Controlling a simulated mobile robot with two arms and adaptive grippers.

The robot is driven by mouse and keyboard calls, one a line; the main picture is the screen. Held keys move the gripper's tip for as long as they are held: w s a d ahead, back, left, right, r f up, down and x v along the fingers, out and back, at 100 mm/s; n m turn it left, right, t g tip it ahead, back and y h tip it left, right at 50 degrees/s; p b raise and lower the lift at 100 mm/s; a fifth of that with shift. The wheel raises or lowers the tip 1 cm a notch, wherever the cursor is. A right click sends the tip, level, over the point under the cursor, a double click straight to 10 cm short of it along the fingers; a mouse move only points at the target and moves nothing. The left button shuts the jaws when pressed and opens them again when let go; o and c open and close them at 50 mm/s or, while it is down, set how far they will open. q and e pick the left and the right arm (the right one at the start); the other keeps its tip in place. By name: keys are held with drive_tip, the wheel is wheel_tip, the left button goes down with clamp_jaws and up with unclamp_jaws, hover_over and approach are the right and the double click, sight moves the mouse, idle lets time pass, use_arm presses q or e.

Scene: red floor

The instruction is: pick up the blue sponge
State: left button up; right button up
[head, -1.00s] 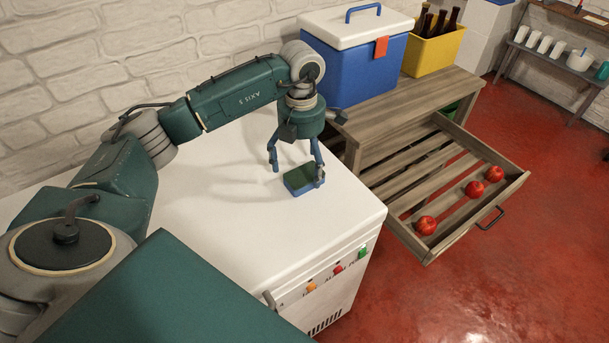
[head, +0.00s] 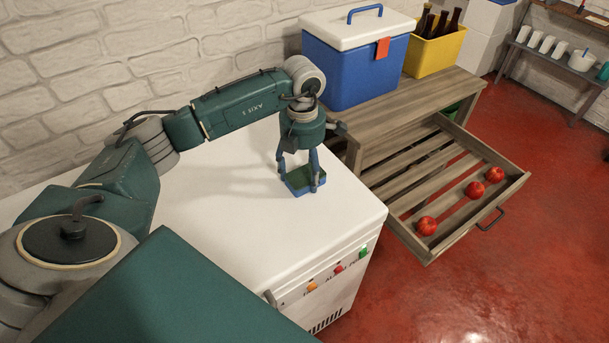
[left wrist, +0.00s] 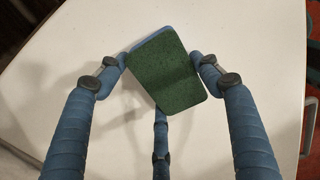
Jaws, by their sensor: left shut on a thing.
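The blue sponge (head: 304,189) has a green scouring top and a blue lower part. It lies on the white top of the cabinet (head: 240,225), near its right edge. My left gripper (head: 301,183) points down and is shut on the sponge, with fingers at its sides. In the left wrist view the sponge's green face (left wrist: 168,74) sits tilted between the blue fingers, with a strip of blue along its upper edge. I cannot tell whether the sponge is lifted off the surface. My right gripper is not in view.
A blue cooler (head: 355,70) and a yellow crate (head: 435,52) of bottles stand on a wooden unit (head: 400,108) at the back. Its open drawer (head: 428,255) holds red apples (head: 474,189). Buttons line the white cabinet's front. The white top left of the gripper is clear.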

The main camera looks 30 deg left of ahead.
use_arm(q)
drive_tip(key=shift+r, duration=0.1)
wheel_tip(320, 180, up, 12)
drive_tip(key=b, duration=0.2)
wheel_tip(320, 180, up, 8)
drive_tip(key=p, duration=0.2)
hover_over(303, 170)
drive_tip(key=shift+s, duration=0.15)
drive_tip(key=shift+o, duration=0.9)
drive_tip(key=c, duration=0.4)
drive_tip(key=shift+d, duration=0.1)
drive_tip(key=shift+c, duration=0.2)
